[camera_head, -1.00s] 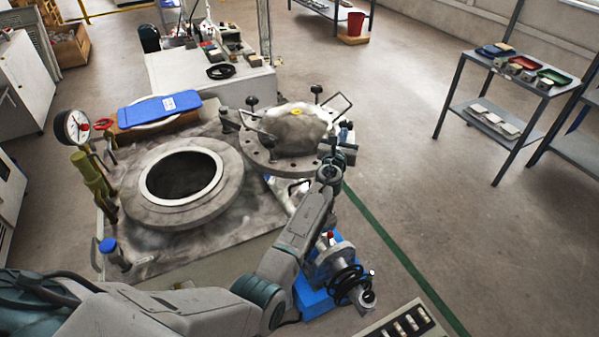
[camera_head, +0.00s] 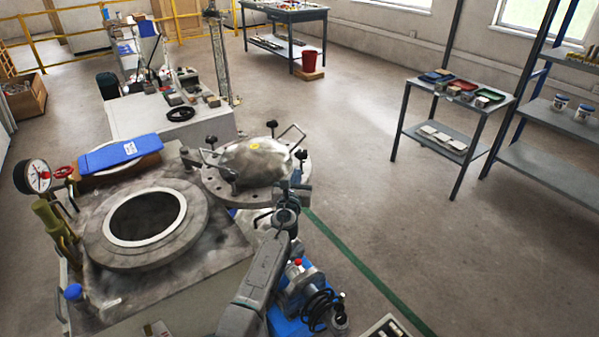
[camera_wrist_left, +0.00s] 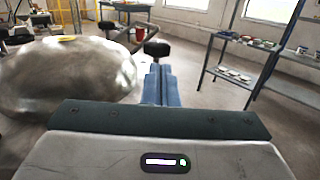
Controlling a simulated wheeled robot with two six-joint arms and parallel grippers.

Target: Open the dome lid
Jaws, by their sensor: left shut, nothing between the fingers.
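The dome lid (camera_head: 256,163), a grey metal dome with a bolted flange, handles and black knobs, sits swung out to the right of the round vessel opening (camera_head: 146,216). The opening is uncovered and dark inside. My left gripper (camera_head: 299,178) is at the right side of the lid, partly hidden among its fittings. In the left wrist view its blue-grey fingers (camera_wrist_left: 157,84) are shut together and empty, with a black knob (camera_wrist_left: 157,49) just beyond them. The dome (camera_wrist_left: 68,88) fills the left of that view; contact cannot be told. My right gripper is not in view.
A pressure gauge (camera_head: 32,177) and a blue clipboard-like panel (camera_head: 119,153) stand around the vessel. A blue pump-like unit (camera_head: 296,291) sits low at the right. A cart with trays (camera_head: 456,92) and a shelf (camera_head: 548,165) stand farther right. The floor between is clear.

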